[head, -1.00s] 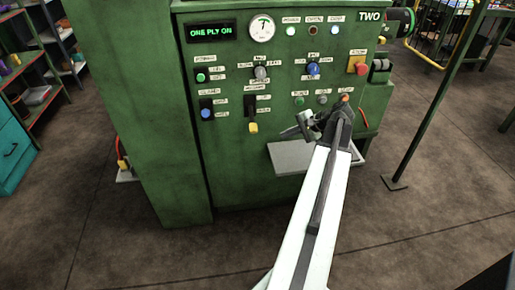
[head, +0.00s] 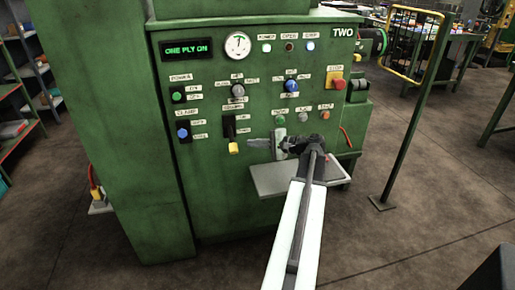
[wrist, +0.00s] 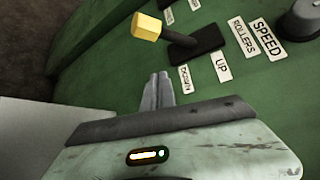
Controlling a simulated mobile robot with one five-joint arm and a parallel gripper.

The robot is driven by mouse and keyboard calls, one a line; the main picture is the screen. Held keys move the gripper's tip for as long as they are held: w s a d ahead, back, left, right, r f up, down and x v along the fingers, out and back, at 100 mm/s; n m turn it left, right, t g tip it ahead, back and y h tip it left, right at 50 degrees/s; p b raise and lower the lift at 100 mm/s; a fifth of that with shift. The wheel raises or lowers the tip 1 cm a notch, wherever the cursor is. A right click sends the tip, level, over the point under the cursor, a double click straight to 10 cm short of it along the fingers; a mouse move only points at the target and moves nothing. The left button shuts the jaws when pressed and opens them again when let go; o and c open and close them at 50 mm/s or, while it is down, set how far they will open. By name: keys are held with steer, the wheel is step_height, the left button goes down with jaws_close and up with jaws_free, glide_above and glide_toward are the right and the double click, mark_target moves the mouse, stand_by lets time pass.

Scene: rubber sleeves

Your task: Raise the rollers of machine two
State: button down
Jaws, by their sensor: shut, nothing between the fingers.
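The green panel of machine two (head: 215,80) faces me. The rollers lever has a yellow knob (head: 233,147) hanging below its black slot plate (head: 229,126). In the wrist view the yellow knob (wrist: 147,25) shows at the top, on a dark stem from the black plate (wrist: 195,50). Labels there read ROLLERS, UP (wrist: 222,68) and DOWN (wrist: 185,78); the stem leans toward the DOWN end. My gripper (head: 252,143) is just right of the knob in the head view, apart from it. Its fingers (wrist: 157,78) are shut and empty, below the knob in the wrist picture.
A blue clamp knob (head: 183,133) is left of the lever; other knobs and a red stop button (head: 336,84) are right. A grey shelf (head: 270,184) juts out below my gripper.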

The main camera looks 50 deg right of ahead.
mark_target(232, 139)
steer(key=x, duration=0.4)
steer(key=shift+f+b, duration=0.15)
steer(key=shift+b, duration=0.25)
steer(key=a, duration=0.1)
steer(key=a+r+p, duration=0.1)
steer(key=s+a, duration=0.1)
steer(key=shift+a+r, duration=0.2)
steer(key=shift+a, duration=0.1)
